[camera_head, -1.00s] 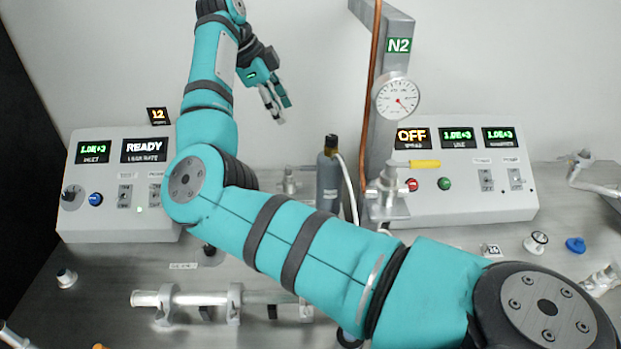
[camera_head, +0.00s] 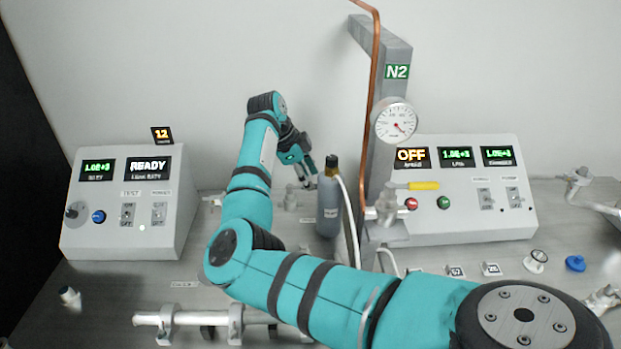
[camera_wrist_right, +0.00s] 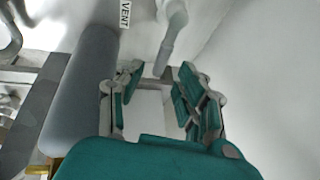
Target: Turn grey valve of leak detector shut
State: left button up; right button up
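The leak detector is the console (camera_head: 133,205) at the left with the READY and leak rate displays. A grey knob (camera_head: 76,210) sits at the left of its front panel. My right gripper (camera_head: 308,182) hangs above and beside that fitting, left of the bottle. In the right wrist view my right gripper (camera_wrist_right: 161,70) is open. A light grey handle-like part (camera_wrist_right: 171,38) lies just beyond its fingertips. My left gripper is not in view.
The grey bottle (camera_head: 328,205) with a white hose stands close to the gripper; it also fills the left of the wrist view (camera_wrist_right: 80,90). A pipe assembly (camera_head: 185,319) lies in front.

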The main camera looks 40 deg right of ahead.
jog(key=shift+x, duration=1.1)
grip_shut()
